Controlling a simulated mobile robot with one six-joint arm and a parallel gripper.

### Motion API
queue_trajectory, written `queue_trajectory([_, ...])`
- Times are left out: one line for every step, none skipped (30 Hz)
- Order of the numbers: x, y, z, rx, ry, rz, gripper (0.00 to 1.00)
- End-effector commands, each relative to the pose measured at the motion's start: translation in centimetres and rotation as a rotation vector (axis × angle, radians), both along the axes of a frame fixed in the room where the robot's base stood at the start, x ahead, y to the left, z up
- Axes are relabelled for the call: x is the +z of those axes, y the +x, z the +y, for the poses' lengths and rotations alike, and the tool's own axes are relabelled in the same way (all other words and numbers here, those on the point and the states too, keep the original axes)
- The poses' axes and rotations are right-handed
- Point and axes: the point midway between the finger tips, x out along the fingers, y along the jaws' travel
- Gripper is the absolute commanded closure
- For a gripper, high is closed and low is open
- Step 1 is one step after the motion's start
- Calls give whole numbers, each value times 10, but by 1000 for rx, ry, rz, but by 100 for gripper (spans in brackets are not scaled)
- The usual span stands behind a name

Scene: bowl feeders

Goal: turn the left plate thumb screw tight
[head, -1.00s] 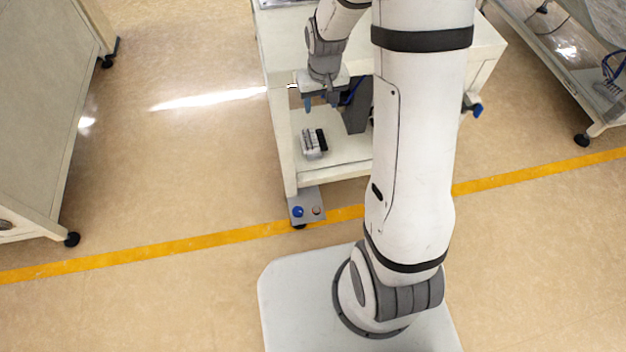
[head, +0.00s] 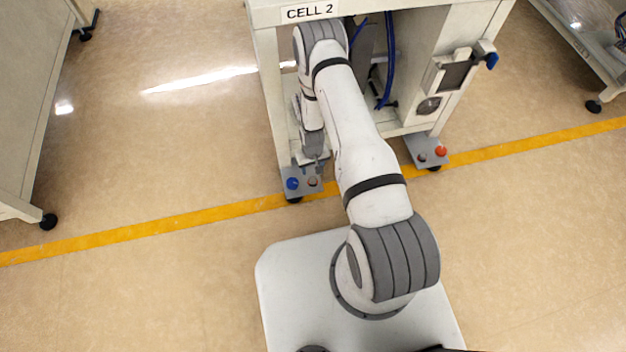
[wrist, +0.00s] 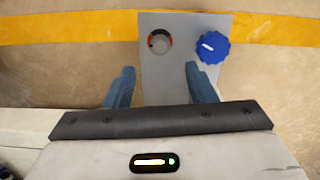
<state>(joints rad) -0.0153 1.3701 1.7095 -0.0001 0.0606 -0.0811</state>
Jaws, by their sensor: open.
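The left plate (head: 305,193) is a grey plate at the foot of the cabinet's left front leg. It carries a blue thumb screw (head: 292,183) and a round hole (head: 313,181). In the wrist view, the plate (wrist: 165,85) lies beyond my open fingers, with the ribbed blue thumb screw (wrist: 212,47), bearing a white mark, at its right and the red-edged hole (wrist: 159,41) at its left. My gripper (wrist: 160,84) is open and empty. The screw is apart from the fingers, ahead of the right one. In the head view my wrist partly hides the fingers.
A right plate (head: 424,148) with a red knob (head: 441,151) sits at the other front leg. The CELL 2 cabinet (head: 262,70) rises behind my arm, with blue cables (head: 388,60) inside. Floor in front and left is open, crossed by a yellow line (head: 150,230).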

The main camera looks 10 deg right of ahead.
Motion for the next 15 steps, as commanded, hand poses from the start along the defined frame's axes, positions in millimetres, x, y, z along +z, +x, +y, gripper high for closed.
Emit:
queue_trajectory([-8,-1,0,0,0,1,50])
queue_trajectory([-11,-1,0,0,0,1,50])
queue_trajectory([-16,-2,0,0,0,1,50])
queue_trajectory([-21,-2,0,0,0,1,50])
queue_trajectory([-25,-2,0,0,0,2,50])
queue_trajectory([-32,-2,0,0,0,2,50])
queue_trajectory([-38,-2,0,0,0,2,50])
queue_trajectory([-43,-2,0,0,0,2,50])
queue_trajectory([-49,-2,0,0,0,2,50])
queue_trajectory([-54,-2,0,0,0,2,50])
queue_trajectory([-58,-2,0,-1,0,2,50])
queue_trajectory([-64,-2,0,-1,0,2,50])
queue_trajectory([-67,-2,0,-1,0,2,50])
queue_trajectory([-70,-2,0,-1,0,2,50])
queue_trajectory([-73,-2,0,-1,0,1,50])
